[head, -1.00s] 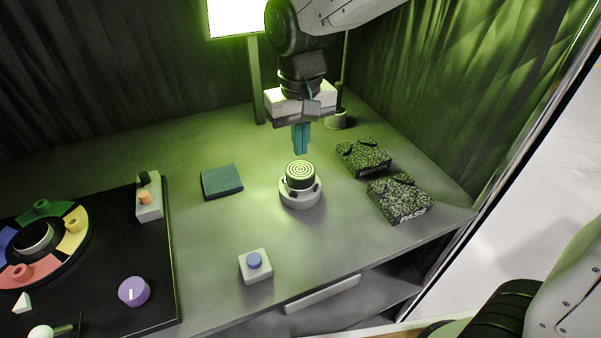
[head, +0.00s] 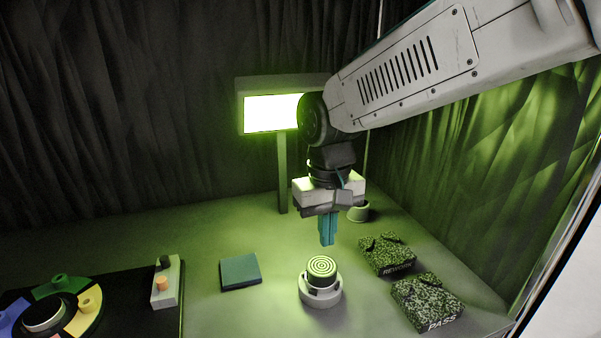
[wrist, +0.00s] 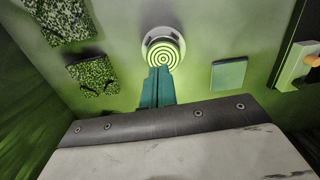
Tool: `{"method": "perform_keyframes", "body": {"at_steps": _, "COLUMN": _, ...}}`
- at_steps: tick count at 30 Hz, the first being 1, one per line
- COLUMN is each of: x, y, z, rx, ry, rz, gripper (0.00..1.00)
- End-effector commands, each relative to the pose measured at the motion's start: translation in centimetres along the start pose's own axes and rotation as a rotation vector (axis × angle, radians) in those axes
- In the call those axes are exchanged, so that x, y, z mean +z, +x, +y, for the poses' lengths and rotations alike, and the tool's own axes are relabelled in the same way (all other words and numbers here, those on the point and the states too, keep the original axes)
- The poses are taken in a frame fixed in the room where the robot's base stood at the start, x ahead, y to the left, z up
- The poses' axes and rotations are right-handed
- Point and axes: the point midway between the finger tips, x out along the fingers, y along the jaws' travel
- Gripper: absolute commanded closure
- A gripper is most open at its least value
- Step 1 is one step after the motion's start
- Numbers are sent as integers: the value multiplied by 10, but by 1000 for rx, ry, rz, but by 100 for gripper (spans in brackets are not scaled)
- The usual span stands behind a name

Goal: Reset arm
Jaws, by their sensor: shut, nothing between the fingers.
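My gripper (head: 327,243) hangs pointing down above the table, with its teal fingers together and nothing between them. In the head view it is above and slightly behind a round white fixture (head: 320,292) that holds a disc with green and dark concentric rings (head: 321,268). The fingertips look apart from the disc. In the wrist view the shut fingers (wrist: 157,72) overlap the lower edge of the ringed disc (wrist: 163,56). My arm reaches in from the upper right.
A dark green square pad (head: 240,271) lies left of the fixture. Speckled blocks marked REWORK (head: 387,254) and PASS (head: 428,300) lie right. A bright screen (head: 271,114) stands behind on a post. A small box with an orange knob (head: 165,284) and a coloured ring (head: 62,305) are at left.

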Motion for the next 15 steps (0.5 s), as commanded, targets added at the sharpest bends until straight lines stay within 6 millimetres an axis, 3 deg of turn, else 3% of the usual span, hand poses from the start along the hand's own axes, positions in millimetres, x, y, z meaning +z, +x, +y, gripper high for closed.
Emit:
{"method": "perform_keyframes", "body": {"at_steps": 7, "x": 84, "y": -6, "z": 48, "rx": 1, "ry": 3, "rz": -43, "gripper": 100}}
{"method": "perform_keyframes", "body": {"at_steps": 15, "x": 186, "y": -14, "z": 105, "rx": -8, "ry": 136, "rz": 16, "gripper": 100}}
